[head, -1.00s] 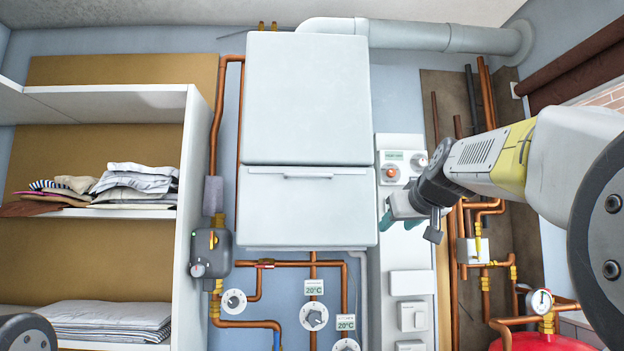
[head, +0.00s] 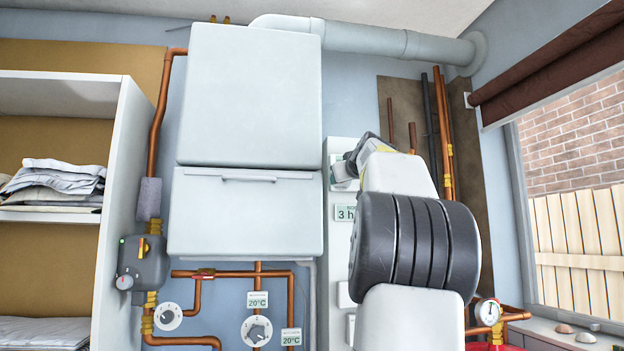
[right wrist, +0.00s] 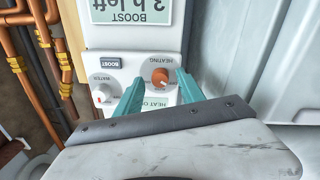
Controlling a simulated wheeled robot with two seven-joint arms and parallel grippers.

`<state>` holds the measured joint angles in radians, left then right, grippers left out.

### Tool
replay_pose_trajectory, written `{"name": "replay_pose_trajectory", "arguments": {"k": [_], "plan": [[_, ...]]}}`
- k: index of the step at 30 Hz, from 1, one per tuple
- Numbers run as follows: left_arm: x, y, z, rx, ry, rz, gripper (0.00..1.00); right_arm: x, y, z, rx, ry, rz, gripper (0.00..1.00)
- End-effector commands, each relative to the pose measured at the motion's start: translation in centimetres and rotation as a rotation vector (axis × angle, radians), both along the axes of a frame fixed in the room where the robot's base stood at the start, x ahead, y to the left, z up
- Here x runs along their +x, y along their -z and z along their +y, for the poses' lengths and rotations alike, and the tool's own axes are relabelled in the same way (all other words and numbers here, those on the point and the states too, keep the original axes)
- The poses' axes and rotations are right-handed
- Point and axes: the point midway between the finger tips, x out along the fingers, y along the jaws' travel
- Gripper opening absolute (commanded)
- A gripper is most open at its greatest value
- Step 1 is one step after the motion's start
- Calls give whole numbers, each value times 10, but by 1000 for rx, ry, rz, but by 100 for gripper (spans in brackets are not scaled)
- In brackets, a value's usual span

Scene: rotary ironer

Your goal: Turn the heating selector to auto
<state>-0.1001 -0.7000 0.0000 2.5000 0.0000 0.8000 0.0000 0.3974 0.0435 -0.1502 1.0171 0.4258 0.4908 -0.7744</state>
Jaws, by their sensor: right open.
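The heating selector (right wrist: 160,77) is a round orange-red knob on the white control panel (head: 334,240), under the word HEATING, which appears upside down in the right wrist view. My right gripper (right wrist: 158,84) is open, its two teal fingers on either side of the knob in the picture; I cannot tell whether they touch it. The knob's pointer setting is too small to read. In the head view my right arm hides the knob. My left gripper is not in view.
Copper pipes (right wrist: 40,45) run beside the panel. The white boiler casing (head: 246,215) stands left of it.

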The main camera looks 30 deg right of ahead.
Motion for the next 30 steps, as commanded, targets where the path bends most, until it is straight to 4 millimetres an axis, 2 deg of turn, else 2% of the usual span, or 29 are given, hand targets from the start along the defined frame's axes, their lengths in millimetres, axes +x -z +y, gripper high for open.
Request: {"name": "replay_pose_trajectory", "arguments": {"k": [9, 16, 30], "plan": [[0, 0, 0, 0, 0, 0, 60, 3, 0, -1, 0, 0, 0, 46], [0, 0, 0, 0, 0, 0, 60, 3, 0, -1, 0, 0, 0, 1], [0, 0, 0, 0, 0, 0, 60, 3, 0, -1, 69, 0, -21, 0]]}}
